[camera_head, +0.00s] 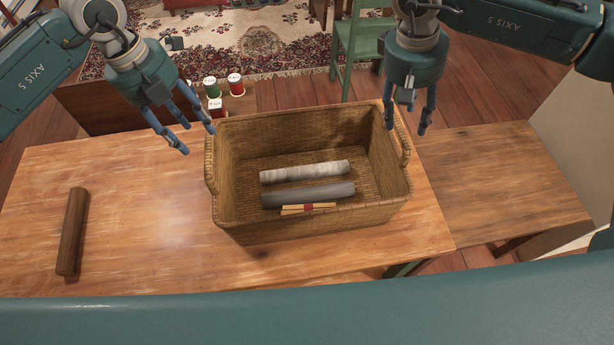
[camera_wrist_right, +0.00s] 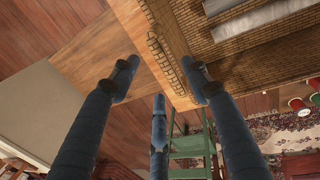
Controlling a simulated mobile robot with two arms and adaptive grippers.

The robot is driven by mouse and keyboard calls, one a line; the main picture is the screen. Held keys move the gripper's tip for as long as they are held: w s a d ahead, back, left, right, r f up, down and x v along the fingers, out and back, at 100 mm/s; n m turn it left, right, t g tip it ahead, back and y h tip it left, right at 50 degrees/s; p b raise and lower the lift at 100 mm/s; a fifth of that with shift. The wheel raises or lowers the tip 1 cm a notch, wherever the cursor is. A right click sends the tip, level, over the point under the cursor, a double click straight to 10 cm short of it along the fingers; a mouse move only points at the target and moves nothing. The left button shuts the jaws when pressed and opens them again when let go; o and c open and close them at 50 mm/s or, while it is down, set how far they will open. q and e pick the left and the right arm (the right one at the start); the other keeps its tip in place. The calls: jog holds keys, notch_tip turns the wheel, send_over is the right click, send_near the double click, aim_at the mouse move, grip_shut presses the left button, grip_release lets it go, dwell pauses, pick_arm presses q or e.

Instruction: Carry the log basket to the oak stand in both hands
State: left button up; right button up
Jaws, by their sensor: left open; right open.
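The woven log basket (camera_head: 260,225) stands upright on a wooden table (camera_head: 130,200). It holds a pale log, a grey log and a small bundle of sticks. It has a left handle (camera_head: 210,170) and a right handle (camera_head: 403,150). My left gripper (camera_head: 197,141) is open and empty, near the basket's back left corner. My right gripper (camera_head: 407,112) is open above the back right corner. In the right wrist view the right handle (camera_wrist_right: 165,62) shows between the spread fingers, apparently not gripped. A wooden stand (camera_head: 510,180), probably the oak stand, adjoins the table's right side.
A dark brown log (camera_head: 72,232) lies on the table's left part. Red and green spools (camera_head: 212,88) stand behind the table. A green chair (camera_head: 356,45) and a patterned rug (camera_head: 265,40) are farther back. The wooden stand's top is clear.

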aim_at(206, 145)
pick_arm(q)
jog(key=f, duration=0.2)
jog(key=d+f, duration=0.1)
jog(key=f, duration=0.4)
jog(key=shift+w+d+f, duration=0.15)
jog(key=shift+d+f, duration=0.1)
jog(key=shift+f, duration=0.1)
pick_arm(e)
jog(key=f, duration=0.2)
jog(key=d+f, duration=0.1)
jog(key=f, duration=0.4)
jog(key=shift+w+d+f, duration=0.15)
jog(key=shift+d+f, duration=0.15)
jog(key=shift+f, duration=0.1)
pick_arm(q)
grip_shut()
pick_arm(e)
grip_shut()
pick_arm(q)
jog(key=shift+w+d+r, duration=0.1)
jog(key=shift+w+r, duration=0.1)
jog(key=shift+r, duration=0.15)
pick_arm(e)
jog(key=shift+w+r, duration=0.2)
jog(key=shift+r, duration=0.1)
